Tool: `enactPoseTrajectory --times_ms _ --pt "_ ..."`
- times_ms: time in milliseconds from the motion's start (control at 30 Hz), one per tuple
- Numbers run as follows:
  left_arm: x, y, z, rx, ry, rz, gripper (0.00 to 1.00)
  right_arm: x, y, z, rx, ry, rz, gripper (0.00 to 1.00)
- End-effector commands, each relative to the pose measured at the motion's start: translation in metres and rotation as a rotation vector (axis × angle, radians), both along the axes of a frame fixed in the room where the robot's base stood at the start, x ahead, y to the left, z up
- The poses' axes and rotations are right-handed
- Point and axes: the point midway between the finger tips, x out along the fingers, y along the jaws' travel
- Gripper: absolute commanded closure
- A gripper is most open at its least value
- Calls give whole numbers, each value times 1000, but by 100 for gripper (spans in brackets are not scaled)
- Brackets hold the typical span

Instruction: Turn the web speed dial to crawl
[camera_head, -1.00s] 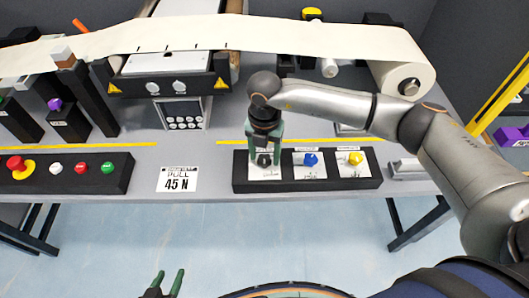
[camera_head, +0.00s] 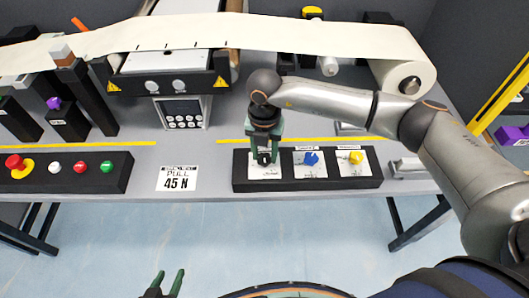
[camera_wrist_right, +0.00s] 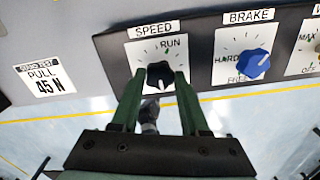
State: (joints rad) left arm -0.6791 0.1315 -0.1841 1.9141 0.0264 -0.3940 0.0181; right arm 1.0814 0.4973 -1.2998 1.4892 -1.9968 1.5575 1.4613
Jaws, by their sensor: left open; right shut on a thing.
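The speed dial is a black knob (camera_wrist_right: 159,75) on a white plate marked SPEED (camera_wrist_right: 153,31), with RUN printed at its upper right in the right wrist view. In the head view it sits at the left end of a black panel (camera_head: 240,183), largely covered by my right gripper (camera_head: 264,158). My right gripper (camera_wrist_right: 155,78) is shut on the black knob, one green finger on each side. The word for crawl is not readable. My left gripper (camera_head: 166,283) is open and empty at the bottom edge of the head view, in front of the table.
A blue BRAKE knob (camera_wrist_right: 254,63) and a yellow knob (camera_head: 355,158) are to the right of the speed dial. A "PULL 45 N" card (camera_head: 177,178) lies to the left. Farther left is a button box (camera_head: 122,172). A pale web (camera_head: 290,34) runs across the back.

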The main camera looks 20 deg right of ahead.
Motion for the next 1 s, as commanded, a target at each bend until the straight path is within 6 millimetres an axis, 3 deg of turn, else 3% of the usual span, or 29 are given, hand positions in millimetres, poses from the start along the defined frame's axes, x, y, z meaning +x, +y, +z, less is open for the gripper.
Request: enactPoseTrajectory --times_ms 600,1000 --pt "0 0 -42 0 0 0 50 1 0 -2 -1 -2 481 100" --pt "0 0 -56 0 0 0 50 1 1 0 0 -2 682 100"
